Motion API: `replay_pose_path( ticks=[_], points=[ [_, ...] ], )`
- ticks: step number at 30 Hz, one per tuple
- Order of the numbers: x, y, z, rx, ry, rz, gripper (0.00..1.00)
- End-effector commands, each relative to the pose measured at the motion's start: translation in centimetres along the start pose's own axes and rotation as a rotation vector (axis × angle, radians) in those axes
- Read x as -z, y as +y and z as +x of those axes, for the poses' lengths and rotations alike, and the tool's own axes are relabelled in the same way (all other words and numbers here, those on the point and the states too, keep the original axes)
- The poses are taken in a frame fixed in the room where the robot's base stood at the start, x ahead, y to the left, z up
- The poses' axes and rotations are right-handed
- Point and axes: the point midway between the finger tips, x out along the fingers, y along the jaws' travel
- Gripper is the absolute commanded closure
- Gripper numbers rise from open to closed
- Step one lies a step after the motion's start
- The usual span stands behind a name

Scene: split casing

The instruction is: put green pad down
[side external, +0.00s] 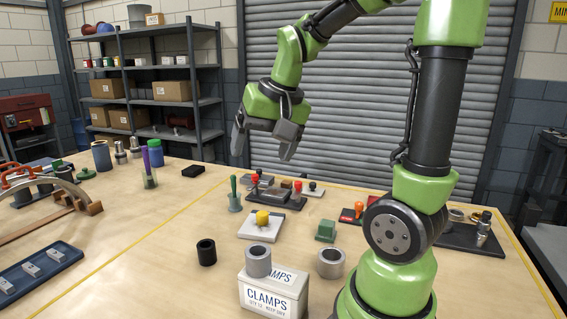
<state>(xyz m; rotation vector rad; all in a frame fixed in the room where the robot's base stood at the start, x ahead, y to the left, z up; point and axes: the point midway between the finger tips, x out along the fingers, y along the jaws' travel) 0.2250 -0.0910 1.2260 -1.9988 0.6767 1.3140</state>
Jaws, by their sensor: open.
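The green pad (326,231), a small block with a raised step, sits on the wooden table in front of the clamp fixture, left of my arm's base. My gripper (263,149) is high above the back of the table, up and left of the pad. Its two grey fingers are spread apart, with nothing between them. It is well clear of the pad.
A fixture with red-handled clamps (275,190) stands behind the pad. A white plate with a yellow knob (258,228) lies left of it. In front are a CLAMPS box (272,295), a grey ring (331,263) and a black cylinder (206,252).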

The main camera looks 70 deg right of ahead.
Motion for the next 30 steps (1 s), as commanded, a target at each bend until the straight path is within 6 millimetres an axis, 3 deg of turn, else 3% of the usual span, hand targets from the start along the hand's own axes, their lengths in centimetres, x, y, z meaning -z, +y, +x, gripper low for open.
replay_pose_path(
  ticks=[3, 6, 12, 30],
  points=[
    [-5.2, -2.4, -3.0, 0.126, 0.040, -0.181, 0.20],
    [-8.7, -2.9, -4.5, 0.216, 0.057, -0.298, 0.20],
    [-12.6, -2.6, -5.7, 0.327, 0.070, -0.430, 0.20],
    [-13.2, -2.5, -5.8, 0.344, 0.071, -0.448, 0.20]
  ],
)
